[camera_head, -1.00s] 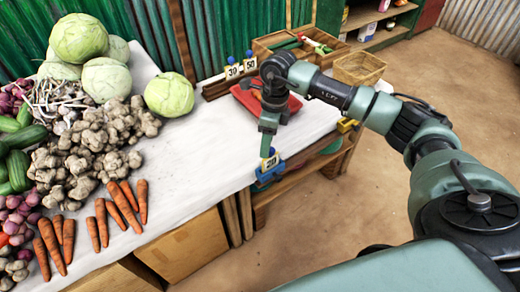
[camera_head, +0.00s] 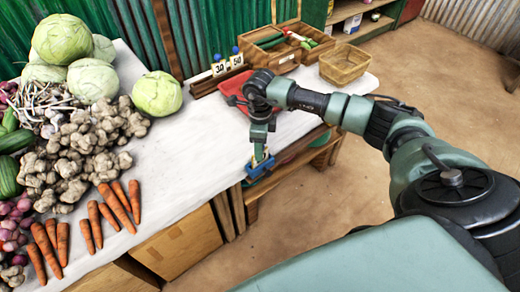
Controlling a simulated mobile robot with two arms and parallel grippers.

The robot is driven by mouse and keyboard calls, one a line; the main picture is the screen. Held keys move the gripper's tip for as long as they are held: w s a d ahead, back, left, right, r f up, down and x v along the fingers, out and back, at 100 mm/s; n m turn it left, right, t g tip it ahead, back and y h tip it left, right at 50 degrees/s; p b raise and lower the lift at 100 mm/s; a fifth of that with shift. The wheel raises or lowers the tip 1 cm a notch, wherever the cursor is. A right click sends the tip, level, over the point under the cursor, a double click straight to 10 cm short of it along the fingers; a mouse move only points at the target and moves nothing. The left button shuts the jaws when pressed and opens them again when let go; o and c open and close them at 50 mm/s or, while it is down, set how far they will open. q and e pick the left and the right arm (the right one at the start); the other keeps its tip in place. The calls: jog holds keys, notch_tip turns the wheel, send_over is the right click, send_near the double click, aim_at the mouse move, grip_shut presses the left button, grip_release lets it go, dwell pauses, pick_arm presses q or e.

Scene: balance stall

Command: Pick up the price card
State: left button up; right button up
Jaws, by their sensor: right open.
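A price card (camera_head: 266,154) stands at the front edge of the white table (camera_head: 200,150), at a blue clip-like holder (camera_head: 260,170). Only a thin pale edge of the card shows, as my right gripper covers the rest. My right gripper (camera_head: 260,152) points down at the card, with its fingers open close around or beside it; I cannot tell whether they touch it. Two more price cards, marked 30 (camera_head: 218,69) and 50 (camera_head: 236,61), stand at the back of the table. My left gripper is not in view.
Cabbages (camera_head: 95,78), ginger (camera_head: 90,145) and carrots (camera_head: 118,205) fill the left of the table. A red tray (camera_head: 232,86) lies behind my right wrist. A wooden box (camera_head: 282,58) and a wicker basket (camera_head: 344,64) stand at the back right. The table's middle is clear.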

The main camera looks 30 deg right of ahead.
grip_shut()
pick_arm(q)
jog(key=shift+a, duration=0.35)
